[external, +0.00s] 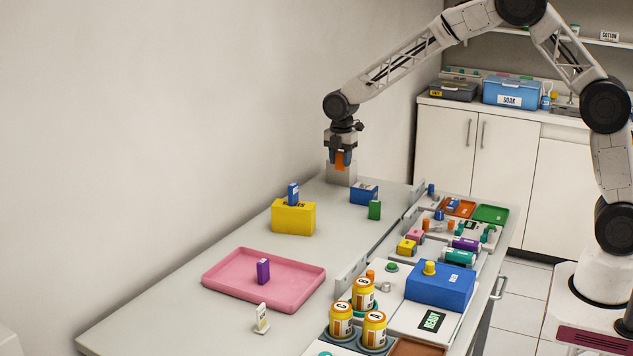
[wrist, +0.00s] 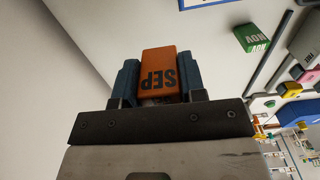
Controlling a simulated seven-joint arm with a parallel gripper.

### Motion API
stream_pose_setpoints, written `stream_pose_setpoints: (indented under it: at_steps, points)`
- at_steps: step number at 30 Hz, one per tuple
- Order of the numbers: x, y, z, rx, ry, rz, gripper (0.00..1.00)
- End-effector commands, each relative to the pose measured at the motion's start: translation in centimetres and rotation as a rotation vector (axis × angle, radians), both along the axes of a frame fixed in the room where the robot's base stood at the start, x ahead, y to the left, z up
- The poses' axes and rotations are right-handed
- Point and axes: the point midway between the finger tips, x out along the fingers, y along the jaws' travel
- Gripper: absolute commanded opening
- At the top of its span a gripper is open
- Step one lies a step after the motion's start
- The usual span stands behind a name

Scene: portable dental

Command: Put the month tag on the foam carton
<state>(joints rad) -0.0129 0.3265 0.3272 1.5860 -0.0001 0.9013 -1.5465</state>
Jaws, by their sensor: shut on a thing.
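My gripper (external: 341,160) is shut on an orange month tag (external: 340,161) and holds it in the air at the back of the counter. In the wrist view the tag (wrist: 160,72) reads "SEP" and sits between the blue fingers of my gripper (wrist: 158,80). A pale grey block (external: 340,175) shows just below and behind the tag in the external view; I cannot tell whether it is the foam carton. A yellow box (external: 293,219) with a blue tag (external: 293,194) on it and a blue box (external: 363,194) stand nearby.
A green tag (external: 375,210), reading "NOV" in the wrist view (wrist: 252,39), stands near the blue box. A pink tray (external: 225,279) holds a purple tag (external: 263,271). A white tag (external: 262,318) stands in front. Jars and small items crowd the right side.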

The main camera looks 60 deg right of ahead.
Motion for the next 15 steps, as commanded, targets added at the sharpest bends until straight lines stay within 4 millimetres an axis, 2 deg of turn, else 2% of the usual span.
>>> stream_pose_setpoints:
  at_steps: [1, 7, 12, 15]
  points:
    - [-0.8, -1.6, 0.3, 0.000, 0.000, -0.003, 0.15]
    - [-3.9, -7.1, 1.3, 0.000, 0.000, 0.001, 0.15]
    - [-6.3, -10.6, 1.8, 0.000, 0.001, 0.006, 0.15]
    - [-7.4, -12.1, 2.1, 0.000, 0.000, 0.008, 0.15]
